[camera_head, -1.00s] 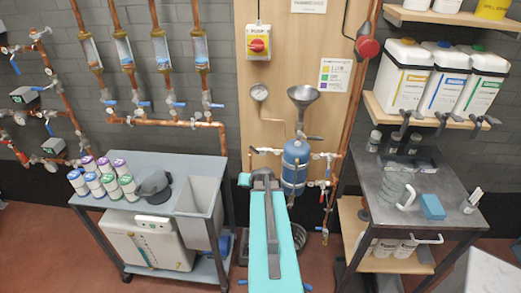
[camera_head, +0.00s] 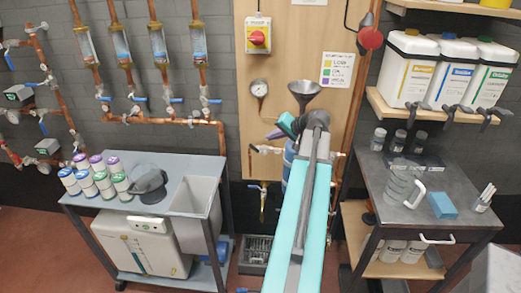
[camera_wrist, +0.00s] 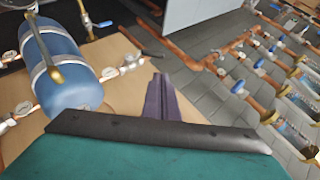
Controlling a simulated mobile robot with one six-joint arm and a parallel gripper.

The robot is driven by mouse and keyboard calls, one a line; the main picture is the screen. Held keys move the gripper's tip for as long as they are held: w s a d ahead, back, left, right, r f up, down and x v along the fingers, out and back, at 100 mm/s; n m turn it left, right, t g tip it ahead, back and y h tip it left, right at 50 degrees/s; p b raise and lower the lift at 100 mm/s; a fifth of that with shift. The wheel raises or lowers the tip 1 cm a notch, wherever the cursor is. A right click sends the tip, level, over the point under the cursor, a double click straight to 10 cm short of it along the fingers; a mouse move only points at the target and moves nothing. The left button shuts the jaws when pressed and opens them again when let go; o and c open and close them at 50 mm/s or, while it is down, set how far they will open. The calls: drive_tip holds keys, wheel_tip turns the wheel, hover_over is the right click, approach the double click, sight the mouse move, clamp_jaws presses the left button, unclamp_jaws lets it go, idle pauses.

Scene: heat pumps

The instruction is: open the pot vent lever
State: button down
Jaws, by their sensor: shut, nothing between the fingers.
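The blue pot (camera_head: 289,162) hangs on the wooden board under a dark funnel (camera_head: 304,90). My arm hides most of it in the head view. In the wrist view the pot (camera_wrist: 62,65) fills the left side, with metal straps around it. My gripper (camera_head: 275,133) is just left of the funnel stem, above the left-hand pot valve. Its purple fingers (camera_wrist: 160,82) are shut and empty, apart from the pot. The vent lever is not clearly visible; my arm covers the area below the funnel. I cannot tell whether a dark bar (camera_wrist: 137,40) past the fingers is a lever.
A pressure gauge (camera_head: 259,88) and copper pipes (camera_head: 170,121) are close on the left. A metal valve (camera_head: 264,149) is below my gripper. A grey cart (camera_head: 142,208) stands left and a dark table (camera_head: 415,205) right.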

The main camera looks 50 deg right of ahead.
drive_tip(key=shift+s+d+r+h+b, duration=0.2)
drive_tip(key=shift+s+d+r, duration=0.1)
drive_tip(key=shift+s+d, duration=0.3)
drive_tip(key=shift+s+d+r+h+b, duration=0.15)
drive_tip(key=shift+s+d+r+h, duration=0.1)
drive_tip(key=shift+s+d, duration=0.3)
drive_tip(key=shift+a, duration=0.1)
drive_tip(key=p, duration=0.4)
hover_over(257, 150)
drive_tip(key=s+d, duration=0.1)
drive_tip(key=s, duration=0.2)
wheel_tip(257, 150, down, 7)
drive_tip(key=shift+w+a+f+p, duration=0.25)
drive_tip(key=shift+w+f, duration=0.1)
drive_tip(key=shift+f, duration=0.15)
drive_tip(key=shift+w+a+f+p, duration=0.15)
drive_tip(key=shift+w+f+p, duration=0.05)
drive_tip(key=shift+w+f, duration=0.2)
drive_tip(key=shift+s+d, duration=0.15)
drive_tip(key=shift+s, duration=0.05)
